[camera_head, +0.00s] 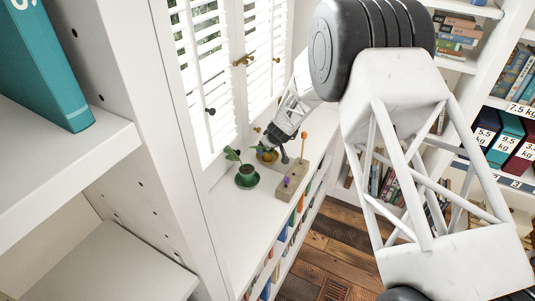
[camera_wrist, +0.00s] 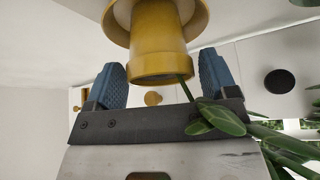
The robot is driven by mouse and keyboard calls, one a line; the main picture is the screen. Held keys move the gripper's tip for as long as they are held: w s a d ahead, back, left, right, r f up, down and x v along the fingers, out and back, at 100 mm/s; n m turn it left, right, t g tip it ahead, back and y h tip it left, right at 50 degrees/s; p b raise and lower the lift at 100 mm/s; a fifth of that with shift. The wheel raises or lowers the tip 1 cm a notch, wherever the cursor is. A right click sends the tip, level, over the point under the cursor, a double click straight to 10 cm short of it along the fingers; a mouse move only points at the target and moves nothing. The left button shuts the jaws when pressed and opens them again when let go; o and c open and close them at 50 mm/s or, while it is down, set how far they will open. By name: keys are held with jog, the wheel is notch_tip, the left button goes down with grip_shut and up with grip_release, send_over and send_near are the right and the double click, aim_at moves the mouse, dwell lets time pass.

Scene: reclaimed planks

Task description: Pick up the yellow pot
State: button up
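The yellow pot (camera_head: 267,155) stands on the white ledge under the shuttered window, partly hidden by my gripper in the head view. In the wrist view the yellow pot (camera_wrist: 160,55) fills the top middle, with a yellow saucer (camera_wrist: 200,22) at its base.
A green pot with a plant (camera_head: 246,175) stands left of the yellow pot. A wooden block with small tools (camera_head: 292,180) is close on the right. Window shutters (camera_head: 207,70) rise behind the ledge. Its front left part is clear.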

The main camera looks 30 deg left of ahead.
jog(key=c, duration=0.9)
jog(key=shift+c, duration=0.2)
jog(key=shift+r, duration=0.1)
notch_tip(320, 180, up, 10)
jog(key=shift+r, duration=0.15)
dwell(0.6)
jog(key=shift+r, duration=1.25)
